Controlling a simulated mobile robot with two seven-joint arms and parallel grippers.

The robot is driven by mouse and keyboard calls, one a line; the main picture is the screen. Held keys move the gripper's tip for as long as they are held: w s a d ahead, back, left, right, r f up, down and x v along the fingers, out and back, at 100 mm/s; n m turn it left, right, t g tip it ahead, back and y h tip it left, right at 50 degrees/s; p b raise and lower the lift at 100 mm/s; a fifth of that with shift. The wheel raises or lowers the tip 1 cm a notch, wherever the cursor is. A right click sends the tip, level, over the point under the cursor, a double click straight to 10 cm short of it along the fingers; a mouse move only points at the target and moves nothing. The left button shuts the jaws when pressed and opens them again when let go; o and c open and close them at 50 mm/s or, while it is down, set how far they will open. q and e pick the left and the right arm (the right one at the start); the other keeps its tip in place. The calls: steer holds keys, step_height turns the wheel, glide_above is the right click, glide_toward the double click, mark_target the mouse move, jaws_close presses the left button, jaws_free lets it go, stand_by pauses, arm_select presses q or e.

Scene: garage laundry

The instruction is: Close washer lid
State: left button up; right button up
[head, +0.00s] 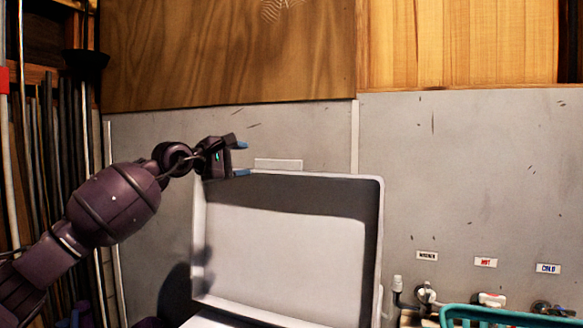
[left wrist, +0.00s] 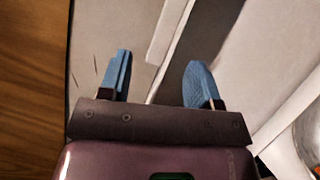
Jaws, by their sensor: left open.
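The washer lid (head: 285,250) stands raised, nearly upright, with its pale inner panel facing me in the head view. My left gripper (head: 242,159) is at the lid's upper left corner. Its two blue fingertips are apart, one above the top edge and one close to that edge. In the left wrist view the open gripper (left wrist: 158,78) has a pale edge of the lid (left wrist: 240,70) running between or just beyond its fingers. I cannot tell whether either finger touches it. Only a sliver of the washer body shows below the lid. My right gripper is out of view.
A grey wall (head: 470,170) stands behind the lid, with wood panelling (head: 230,50) above. Water taps (head: 427,294) and a teal basket (head: 505,314) are at the lower right. Long poles (head: 50,150) lean at the left, behind my arm.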

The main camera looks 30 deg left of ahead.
mark_target(276, 164)
arm_select(q)
steer(key=shift+m+g+y, duration=0.3)
steer(key=shift+m+g, duration=0.1)
steer(key=shift+m, duration=0.5)
steer(key=x, duration=1)
steer(key=shift+w+d+f, duration=0.15)
steer(key=shift+w+f, duration=0.1)
steer(key=shift+f, duration=0.1)
steer(key=shift+r, duration=0.1)
jaws_close()
